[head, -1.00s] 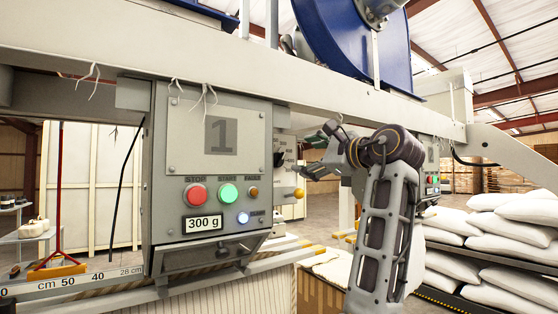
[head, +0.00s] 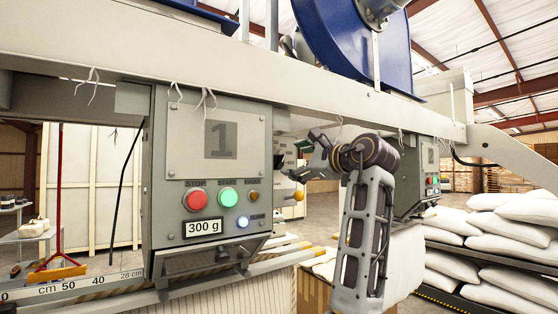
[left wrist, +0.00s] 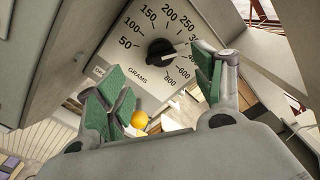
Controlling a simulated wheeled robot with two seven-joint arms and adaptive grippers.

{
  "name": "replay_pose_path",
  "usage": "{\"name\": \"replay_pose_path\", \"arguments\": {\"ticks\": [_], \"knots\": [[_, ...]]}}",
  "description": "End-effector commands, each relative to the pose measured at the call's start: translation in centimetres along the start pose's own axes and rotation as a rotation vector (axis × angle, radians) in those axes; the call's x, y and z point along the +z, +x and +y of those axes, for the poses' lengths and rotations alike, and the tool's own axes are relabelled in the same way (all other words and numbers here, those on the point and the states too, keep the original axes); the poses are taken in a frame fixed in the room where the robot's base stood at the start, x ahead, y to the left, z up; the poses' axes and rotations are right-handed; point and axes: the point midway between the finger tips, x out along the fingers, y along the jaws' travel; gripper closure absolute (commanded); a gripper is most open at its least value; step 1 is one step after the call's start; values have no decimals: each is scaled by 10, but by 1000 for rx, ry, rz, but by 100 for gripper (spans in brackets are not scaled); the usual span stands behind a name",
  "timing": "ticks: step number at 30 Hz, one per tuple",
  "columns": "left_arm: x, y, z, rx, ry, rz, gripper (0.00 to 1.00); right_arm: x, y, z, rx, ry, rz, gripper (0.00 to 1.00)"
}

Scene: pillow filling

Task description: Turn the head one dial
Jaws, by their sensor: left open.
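The head one unit (head: 258,125) is a grey box with a large "1" and a display reading 300 g. Its dial is on the right side face and shows in the left wrist view as a black knob (left wrist: 161,51) on a white plate marked from 50 to 800 GRAMS. The knob's pale mark points right, towards the 400 region, partly hidden by a finger. My left gripper (head: 308,158) is just right of that side face. My right gripper is not in view.
A yellow-orange ball knob (head: 298,196) sticks out below the dial; it also shows between the fingers in the wrist view (left wrist: 139,119). A long beam (head: 330,90) runs overhead. A second head (head: 430,160) stands behind my arm. White sacks (head: 490,240) are stacked at right.

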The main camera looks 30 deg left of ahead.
Motion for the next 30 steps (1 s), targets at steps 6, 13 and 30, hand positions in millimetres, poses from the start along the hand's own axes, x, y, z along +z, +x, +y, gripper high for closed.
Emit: {"name": "replay_pose_path", "arguments": {"ticks": [6,13,30], "knots": [[2,30,-1,2,0,-2,32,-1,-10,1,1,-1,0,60],[2,60,-2,1,0,-1,32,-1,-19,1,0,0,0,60],[0,93,0,0,0,0,32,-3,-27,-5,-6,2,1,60]]}}
